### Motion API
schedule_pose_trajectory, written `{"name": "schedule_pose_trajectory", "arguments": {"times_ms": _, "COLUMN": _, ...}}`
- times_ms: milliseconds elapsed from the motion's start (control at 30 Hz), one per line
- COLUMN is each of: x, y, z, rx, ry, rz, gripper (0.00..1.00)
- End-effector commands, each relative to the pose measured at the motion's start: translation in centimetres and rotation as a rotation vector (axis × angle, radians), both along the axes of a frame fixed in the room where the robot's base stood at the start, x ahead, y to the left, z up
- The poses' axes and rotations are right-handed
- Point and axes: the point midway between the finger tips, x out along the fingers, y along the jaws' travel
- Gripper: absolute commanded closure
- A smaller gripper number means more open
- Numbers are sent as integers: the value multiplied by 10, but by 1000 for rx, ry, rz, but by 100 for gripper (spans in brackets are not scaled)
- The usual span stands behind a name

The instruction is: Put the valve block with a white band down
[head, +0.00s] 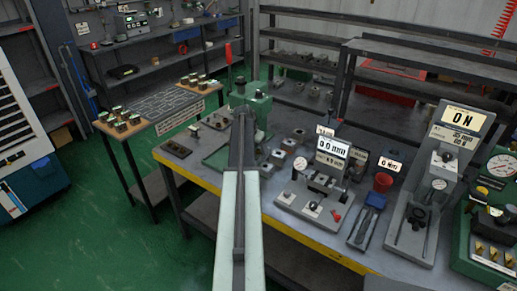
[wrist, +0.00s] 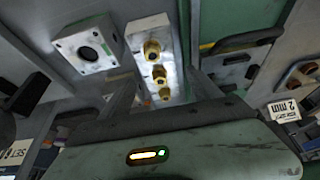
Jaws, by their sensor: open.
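In the wrist view, my gripper (wrist: 162,85) is open, its two fingers apart. A pale grey valve block (wrist: 153,38) with a row of brass fittings lies beyond and between the fingertips; I cannot tell whether the fingers touch it. No white band can be made out on it. To its left is a pale block with a round dark hole (wrist: 90,46). In the head view, my arm reaches forward over the workbench (head: 310,236), and its far end hides what is under it; my fingers are not clear there.
A green vise (head: 250,97) stands at the bench's back. Several small blocks (head: 278,157) sit right of my arm. Gauge stands (head: 320,185) and a tall display stand (head: 437,180) fill the right side. A side table (head: 160,110) with several blocks stands left. The green floor is open at left.

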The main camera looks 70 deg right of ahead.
Motion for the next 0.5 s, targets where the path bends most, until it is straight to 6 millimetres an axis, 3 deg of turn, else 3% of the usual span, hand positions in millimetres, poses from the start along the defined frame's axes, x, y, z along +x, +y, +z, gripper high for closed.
{"name": "schedule_pose_trajectory", "arguments": {"times_ms": 33, "x": 0, "y": 4, "z": 18, "rx": 0, "ry": 0, "rz": 0, "gripper": 28}}
{"name": "schedule_pose_trajectory", "arguments": {"times_ms": 200, "x": 1, "y": 15, "z": 48, "rx": 0, "ry": 0, "rz": 0, "gripper": 28}}
{"name": "schedule_pose_trajectory", "arguments": {"times_ms": 500, "x": 2, "y": 19, "z": 52, "rx": 0, "ry": 0, "rz": -2, "gripper": 28}}
